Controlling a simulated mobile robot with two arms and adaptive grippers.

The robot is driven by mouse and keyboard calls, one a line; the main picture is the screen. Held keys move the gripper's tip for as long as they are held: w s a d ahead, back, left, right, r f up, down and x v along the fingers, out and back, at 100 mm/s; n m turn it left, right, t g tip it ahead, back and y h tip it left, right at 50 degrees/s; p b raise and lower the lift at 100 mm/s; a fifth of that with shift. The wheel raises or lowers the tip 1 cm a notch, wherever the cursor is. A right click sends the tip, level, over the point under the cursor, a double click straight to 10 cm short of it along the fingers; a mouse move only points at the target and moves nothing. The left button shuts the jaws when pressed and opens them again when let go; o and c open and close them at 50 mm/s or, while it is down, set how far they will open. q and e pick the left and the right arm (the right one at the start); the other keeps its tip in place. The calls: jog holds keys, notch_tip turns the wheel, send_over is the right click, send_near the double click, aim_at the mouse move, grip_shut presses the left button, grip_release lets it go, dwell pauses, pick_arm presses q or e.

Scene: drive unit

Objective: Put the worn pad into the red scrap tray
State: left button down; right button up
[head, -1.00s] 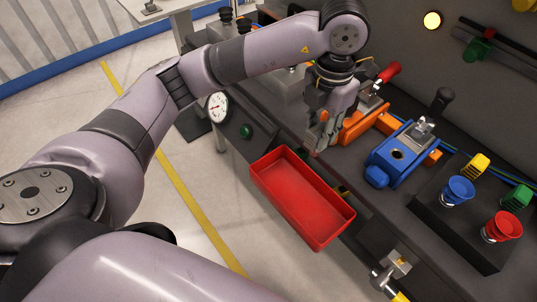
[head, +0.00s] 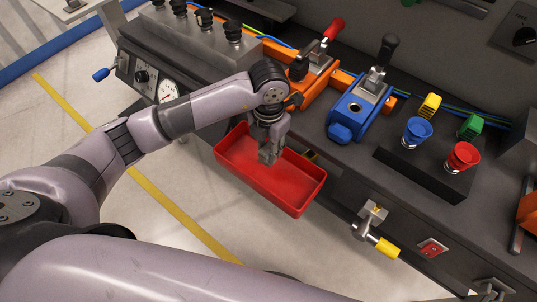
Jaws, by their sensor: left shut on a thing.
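The red scrap tray (head: 300,186) hangs at the front edge of the bench, in the middle of the head view, and its visible floor looks empty. My left gripper (head: 268,157) points down over the back part of the tray opening. It is shut on a small grey thing at its fingertips, taken as the worn pad; the fingers mostly hide it. Whether the fingertips are below the tray's rim is hard to tell. My right gripper is not in view.
Behind the tray stand an orange fixture (head: 306,92) with a red-handled clamp and a blue fixture (head: 358,112) with a black-handled clamp. A yellow-handled valve (head: 386,246) juts from the bench front.

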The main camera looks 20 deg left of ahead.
pick_arm(q)
jog(key=shift+f, duration=2.05)
jog(key=shift+f, duration=0.2)
jog(key=c, duration=1.2)
grip_release()
jog(key=shift+c, duration=0.2)
notch_tip(320, 180, up, 12)
jog(key=shift+r+b, duration=0.25)
jog(key=shift+b, duration=0.1)
